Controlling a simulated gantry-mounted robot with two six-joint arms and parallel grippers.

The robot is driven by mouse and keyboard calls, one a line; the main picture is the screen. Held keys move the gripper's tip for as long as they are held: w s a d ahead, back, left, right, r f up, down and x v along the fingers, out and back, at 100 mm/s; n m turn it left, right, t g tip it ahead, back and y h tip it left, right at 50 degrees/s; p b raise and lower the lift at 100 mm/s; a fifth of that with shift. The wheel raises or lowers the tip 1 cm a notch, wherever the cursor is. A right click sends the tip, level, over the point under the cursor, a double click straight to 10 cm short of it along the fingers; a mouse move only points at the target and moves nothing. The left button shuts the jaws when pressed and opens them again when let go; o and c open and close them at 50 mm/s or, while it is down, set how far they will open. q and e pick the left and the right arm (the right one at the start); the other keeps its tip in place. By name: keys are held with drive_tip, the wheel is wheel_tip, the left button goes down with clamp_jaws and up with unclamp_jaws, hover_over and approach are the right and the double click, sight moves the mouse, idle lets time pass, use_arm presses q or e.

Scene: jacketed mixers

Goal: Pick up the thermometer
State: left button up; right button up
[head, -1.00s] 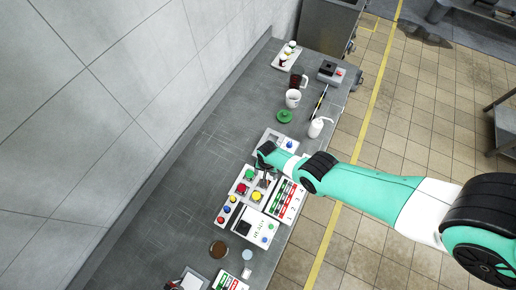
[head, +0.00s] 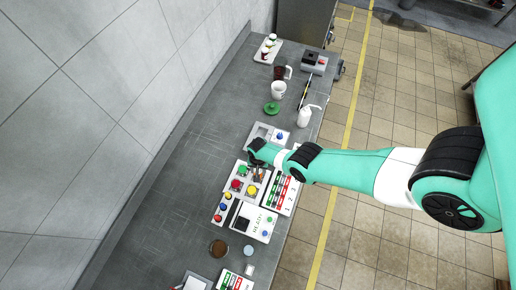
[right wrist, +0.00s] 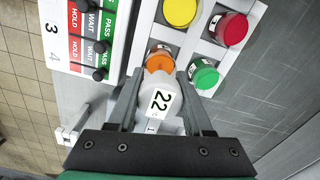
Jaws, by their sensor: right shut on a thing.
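In the right wrist view, my right gripper (right wrist: 160,110) is shut on a white, rounded thing with a "22" label, which looks like the thermometer (right wrist: 164,118). The fingers lie on both sides of it. Its far end is in front of an orange button (right wrist: 159,60); I cannot tell whether they touch. In the head view, my right gripper (head: 260,173) is low over a white button panel (head: 230,186), and what it holds is too small to make out. My left gripper is not in view.
The panel has yellow (right wrist: 180,10), red (right wrist: 231,28) and green (right wrist: 204,75) buttons. Beside it is a PASS/WAIT/HOLD board (right wrist: 84,40). A green lid (head: 271,108), white mug (head: 278,91) and white bottle (head: 308,116) stand farther up the grey bench (head: 180,170). The bench's wall side is clear.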

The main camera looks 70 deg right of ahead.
clamp_jaws()
drive_tip(key=shift+r, duration=0.15)
